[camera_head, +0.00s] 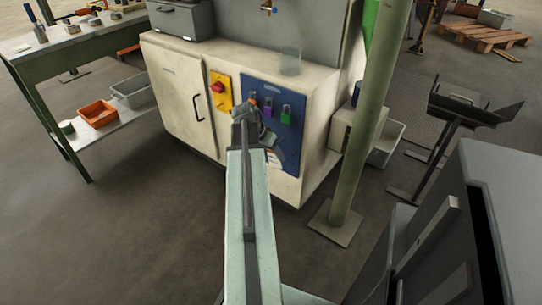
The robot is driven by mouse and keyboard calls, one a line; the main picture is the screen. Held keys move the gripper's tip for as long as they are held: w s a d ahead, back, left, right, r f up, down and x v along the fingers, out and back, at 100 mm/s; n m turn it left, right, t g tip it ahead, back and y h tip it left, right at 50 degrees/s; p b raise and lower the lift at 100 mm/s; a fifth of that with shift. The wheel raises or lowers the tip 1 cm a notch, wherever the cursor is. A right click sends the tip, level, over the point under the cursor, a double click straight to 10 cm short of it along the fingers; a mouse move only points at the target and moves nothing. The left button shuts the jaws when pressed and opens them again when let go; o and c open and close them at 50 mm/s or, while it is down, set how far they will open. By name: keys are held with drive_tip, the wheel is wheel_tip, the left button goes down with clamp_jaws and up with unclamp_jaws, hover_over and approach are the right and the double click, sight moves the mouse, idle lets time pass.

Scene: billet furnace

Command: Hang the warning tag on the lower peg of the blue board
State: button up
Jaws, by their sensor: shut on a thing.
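The blue board (292,139) is on the front of the cream cabinet, at the middle of the view. The lower peg cannot be made out behind my arm and gripper.
Coloured padlocks, including a green one (286,115), hang on the board's upper part. A yellow panel with a red knob (218,87) is left of it. A green post (371,130) stands close on the right. The floor left of my arm is clear.

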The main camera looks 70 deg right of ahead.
drive_tip(key=shift+s+d+f, duration=0.1)
drive_tip(key=shift+s+d, duration=0.15)
drive_tip(key=shift+d, duration=0.65)
drive_tip(key=shift+s+d+f, duration=0.1)
drive_tip(key=shift+s+d, duration=0.1)
drive_tip(key=shift+d, duration=0.65)
drive_tip(key=shift+s+d+f, duration=0.1)
drive_tip(key=shift+s+d, duration=0.15)
drive_tip(key=shift+d, duration=0.65)
drive_tip(key=shift+s+d+f+b, duration=0.25)
drive_tip(key=shift+d+f+b, duration=0.1)
drive_tip(key=shift+d+b, duration=0.35)
drive_tip(key=shift+d, duration=0.1)
drive_tip(key=o, duration=1.4)
drive_tip(key=shift+s, duration=0.1)
drive_tip(key=shift+r, duration=0.1)
drive_tip(key=p+v, duration=0.7)
drive_tip(key=v, duration=0.1)
